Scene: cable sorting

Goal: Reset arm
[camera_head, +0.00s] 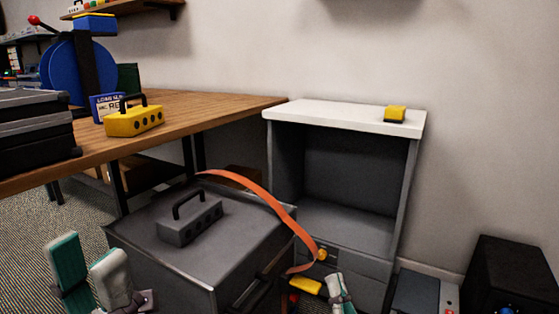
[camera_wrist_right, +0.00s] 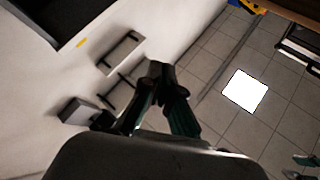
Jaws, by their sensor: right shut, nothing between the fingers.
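My left gripper (camera_head: 88,262) is at the lower left of the head view, its two teal-and-grey fingers apart with nothing seen between them. My right gripper (camera_head: 340,288) is at the bottom centre, partly cut off, in front of the grey cabinet. In the right wrist view my right gripper (camera_wrist_right: 165,72) has its dark fingertips together and holds nothing. An orange cable (camera_head: 262,190) lies over the grey box and hangs down its right side. A yellow connector (camera_head: 321,254) is on the cable near the cabinet drawer. Another yellow piece (camera_head: 305,285) is just left of my right gripper.
A grey box (camera_head: 245,262) with a grey socket block (camera_head: 190,222) on top stands before me. A wooden table (camera_head: 205,108) carries a yellow socket block (camera_head: 134,118) and black cases (camera_head: 35,135). A white-topped cabinet (camera_head: 340,118) stands behind. A black box (camera_head: 508,275) is at right.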

